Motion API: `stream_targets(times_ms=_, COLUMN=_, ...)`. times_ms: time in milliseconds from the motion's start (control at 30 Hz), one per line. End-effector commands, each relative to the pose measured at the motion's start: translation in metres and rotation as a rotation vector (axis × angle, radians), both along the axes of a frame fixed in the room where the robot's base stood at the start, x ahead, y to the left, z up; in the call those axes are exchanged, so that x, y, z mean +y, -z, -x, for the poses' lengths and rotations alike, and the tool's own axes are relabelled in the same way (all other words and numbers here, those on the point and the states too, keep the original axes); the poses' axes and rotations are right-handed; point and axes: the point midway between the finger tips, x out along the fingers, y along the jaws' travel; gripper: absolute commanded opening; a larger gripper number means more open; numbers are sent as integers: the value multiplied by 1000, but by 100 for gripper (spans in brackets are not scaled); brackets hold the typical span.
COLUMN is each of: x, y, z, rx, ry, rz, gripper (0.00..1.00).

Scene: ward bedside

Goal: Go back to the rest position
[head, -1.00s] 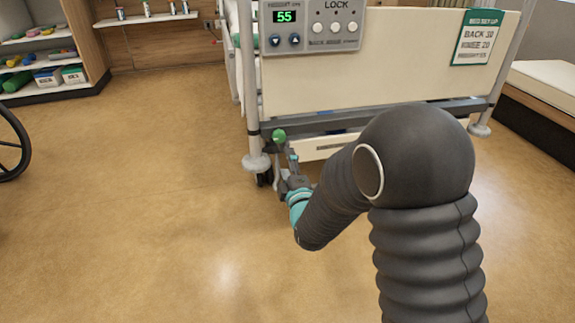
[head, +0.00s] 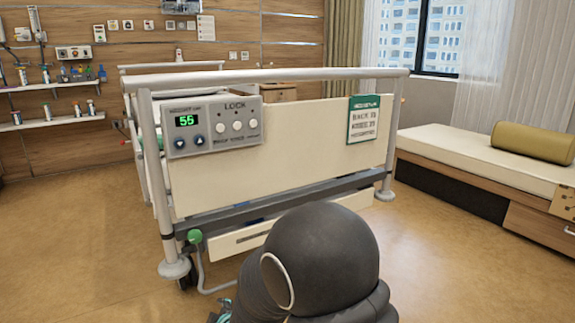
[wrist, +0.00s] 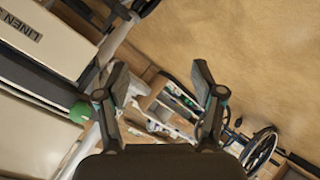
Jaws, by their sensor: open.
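My gripper (wrist: 160,78) is open in the wrist view, its two fingers apart with nothing between them. In the head view only a small teal part near my gripper shows at the bottom edge, and my dark arm hides the rest. The green knob (head: 194,236) on its bent grey rod stands at the bed's lower left corner. The knob also shows in the wrist view (wrist: 79,112), left of the fingers and apart from them.
The bed's footboard (head: 290,150) carries a control panel (head: 212,126) reading 55 and a green-and-white card (head: 363,120). A low couch (head: 470,172) with an olive bolster (head: 533,144) stands right. Floor at left is clear. A wheelchair wheel (wrist: 260,148) shows in the wrist view.

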Motion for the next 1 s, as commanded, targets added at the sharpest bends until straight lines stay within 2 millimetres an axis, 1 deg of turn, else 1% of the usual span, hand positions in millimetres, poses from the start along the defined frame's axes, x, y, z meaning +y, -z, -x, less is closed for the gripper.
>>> stream_targets(times_ms=100, x=-27, y=0, z=23, rx=214, ry=104, rz=-9, gripper=68)
stream_targets(times_ms=167, x=-44, y=-4, z=35, rx=314, ry=169, rz=-12, gripper=68)
stream_targets(times_ms=267, x=-76, y=-19, z=57, rx=464, ry=290, rz=-18, gripper=68)
stream_targets(times_ms=400, x=-125, y=-54, z=91, rx=643, ry=478, rz=-31, gripper=68)
stream_targets(times_ms=467, x=-146, y=-70, z=105, rx=702, ry=557, rz=-40, gripper=68)
stream_targets(times_ms=500, x=-159, y=-81, z=115, rx=737, ry=609, rz=-44, gripper=68)
stream_targets(times_ms=600, x=-190, y=-110, z=139, rx=807, ry=729, rz=-62, gripper=68)
stream_targets(times_ms=800, x=-245, y=-166, z=187, rx=886, ry=931, rz=-114, gripper=68)
stream_targets(times_ms=1000, x=-288, y=-220, z=226, rx=879, ry=1060, rz=-190, gripper=68)
